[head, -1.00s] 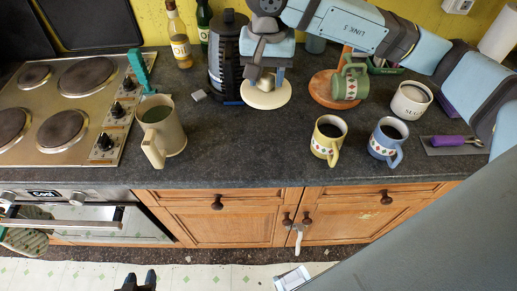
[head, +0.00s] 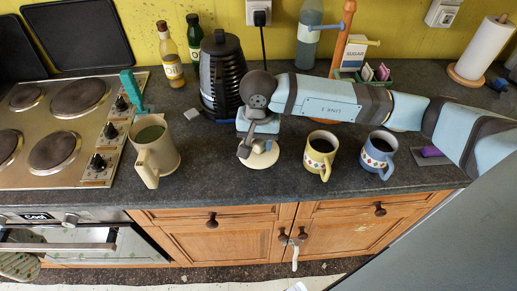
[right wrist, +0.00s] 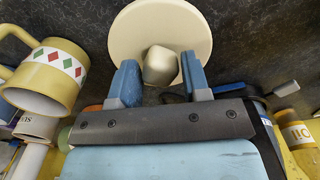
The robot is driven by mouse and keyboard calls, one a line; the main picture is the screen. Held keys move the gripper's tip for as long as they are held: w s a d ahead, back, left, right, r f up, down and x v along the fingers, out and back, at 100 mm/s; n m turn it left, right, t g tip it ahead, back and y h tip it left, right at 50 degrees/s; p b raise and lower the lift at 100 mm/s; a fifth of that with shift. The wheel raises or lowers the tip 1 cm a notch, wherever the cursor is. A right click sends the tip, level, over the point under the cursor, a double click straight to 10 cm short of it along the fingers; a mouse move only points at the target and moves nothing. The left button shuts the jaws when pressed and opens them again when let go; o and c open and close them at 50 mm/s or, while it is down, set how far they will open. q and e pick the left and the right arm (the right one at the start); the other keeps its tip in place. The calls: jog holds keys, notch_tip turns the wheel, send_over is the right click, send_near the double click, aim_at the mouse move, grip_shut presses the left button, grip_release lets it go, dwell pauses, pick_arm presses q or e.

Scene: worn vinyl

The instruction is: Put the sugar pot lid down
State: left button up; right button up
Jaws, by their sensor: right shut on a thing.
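The sugar pot lid (head: 262,160) is a cream disc with a rounded knob. My right gripper (head: 250,140) is shut on it, above the counter's front part, left of the yellow mug (head: 320,155). In the right wrist view the knob of the lid (right wrist: 160,20) lies between the two blue fingers of my right gripper (right wrist: 160,82). I cannot tell whether the lid touches the dark counter. The sugar pot is not visible in the head view; my right arm covers that area. My left gripper is not in view.
A cream jug (head: 154,152) stands left of the lid and a black kettle (head: 222,75) behind it. A blue mug (head: 378,155) stands right of the yellow one. The counter between jug and lid (head: 208,160) is clear. The hob (head: 60,130) is at far left.

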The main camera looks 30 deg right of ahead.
aim_at(258, 152)
notch_tip(258, 152, down, 4)
jog(key=shift+f, duration=0.1)
jog(key=shift+f, duration=0.15)
jog(key=o, duration=0.9)
